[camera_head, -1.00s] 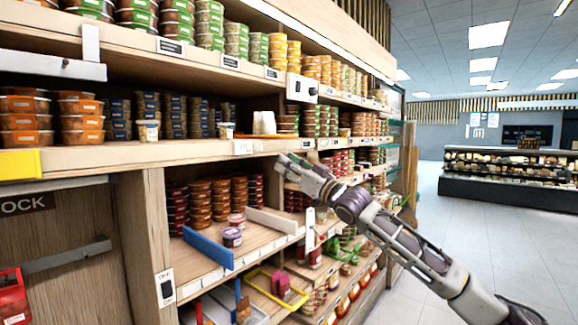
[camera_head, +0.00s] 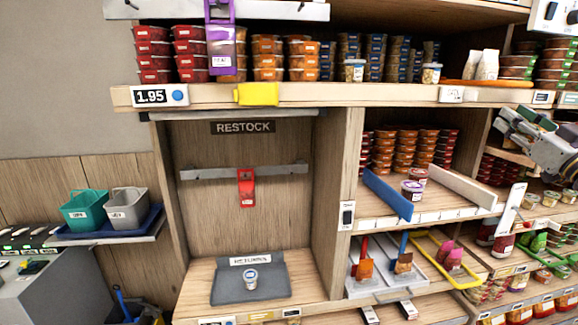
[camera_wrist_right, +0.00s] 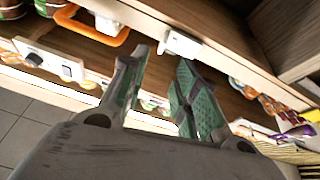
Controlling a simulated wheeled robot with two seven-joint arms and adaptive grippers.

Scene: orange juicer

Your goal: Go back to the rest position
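My right gripper (camera_head: 508,126) is at the right edge of the head view, in front of the shelving, its fingers pointing left. In the right wrist view the gripper (camera_wrist_right: 163,62) has its two green-padded fingers apart, with nothing between them. A wooden shelf with white label holders lies beyond the fingertips. The rest of my right arm is mostly cut off by the frame edge. My left gripper is not in view.
The long shelf (camera_head: 400,93) holds stacked tubs. Below it are a blue divider (camera_head: 388,195), a yellow frame (camera_head: 428,262) and a grey returns mat (camera_head: 272,293) with one small tub (camera_head: 250,279). Teal (camera_head: 84,212) and grey bins (camera_head: 127,208) stand at left. The restock bay is largely open.

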